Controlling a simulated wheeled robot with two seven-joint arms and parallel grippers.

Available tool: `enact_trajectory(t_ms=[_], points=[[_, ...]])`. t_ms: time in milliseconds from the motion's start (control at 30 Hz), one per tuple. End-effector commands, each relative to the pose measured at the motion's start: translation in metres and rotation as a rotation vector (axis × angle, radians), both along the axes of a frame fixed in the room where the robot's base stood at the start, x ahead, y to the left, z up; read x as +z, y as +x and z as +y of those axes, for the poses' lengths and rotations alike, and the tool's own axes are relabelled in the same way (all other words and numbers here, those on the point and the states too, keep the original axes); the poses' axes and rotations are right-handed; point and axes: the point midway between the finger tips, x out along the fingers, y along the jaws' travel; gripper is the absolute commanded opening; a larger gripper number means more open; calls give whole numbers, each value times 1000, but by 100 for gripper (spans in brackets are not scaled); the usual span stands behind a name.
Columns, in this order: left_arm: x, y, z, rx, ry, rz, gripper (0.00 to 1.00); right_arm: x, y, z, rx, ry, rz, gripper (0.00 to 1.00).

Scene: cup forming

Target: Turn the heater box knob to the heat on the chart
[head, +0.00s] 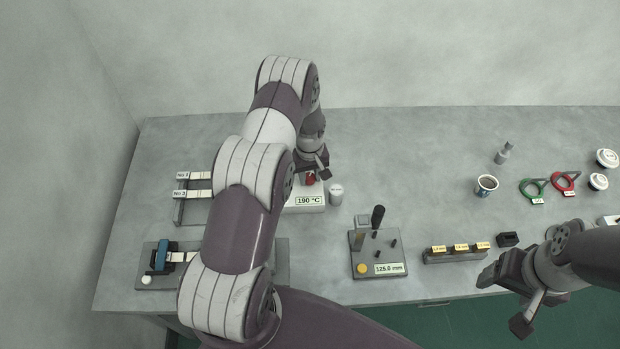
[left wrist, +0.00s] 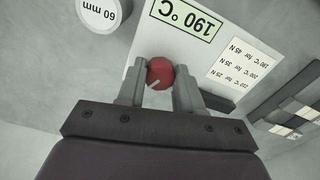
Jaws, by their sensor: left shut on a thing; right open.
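The heater box (head: 290,209) is white, and its display (head: 309,201) reads 190 °C. The display also shows upside down in the left wrist view (left wrist: 186,17). The red knob (left wrist: 160,73) sits on the box between the fingers of my left gripper (left wrist: 160,78), which is shut on it. In the head view the knob (head: 310,179) is partly hidden by that gripper (head: 318,175). A white chart (left wrist: 243,62) lies beside the display, with several upside-down lines of °C and N values, too small to read surely. My right gripper (head: 508,299) is open and empty at the front right.
A white cylinder (head: 336,194), marked 60 mm, stands right of the box. A grey plate with a lever (head: 378,254) reads 125.0 mm. Labelled blocks (head: 457,252), a cup (head: 486,187) and green (head: 532,190) and red rings (head: 564,182) stand further right. My left arm covers the left middle.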

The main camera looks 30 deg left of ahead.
Motion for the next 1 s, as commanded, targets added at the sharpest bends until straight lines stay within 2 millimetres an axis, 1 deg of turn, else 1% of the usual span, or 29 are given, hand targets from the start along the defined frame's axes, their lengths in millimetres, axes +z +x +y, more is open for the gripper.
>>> enact_trajectory(t_ms=[33, 300, 600, 1000], points=[[-3, 1, 1, -41, 1, -4, 5, -8, 0, 0, 0, 0, 0, 73], [-2, 1, 1, -297, 2, -4, 5, -25, 0, 0, 0, 0, 0, 73], [-1, 1, 2, -583, 2, -5, 5, -41, 0, 0, 0, 0, 0, 73], [0, 1, 4, -963, 3, -5, 5, -57, 0, 0, 0, 0, 0, 73]])
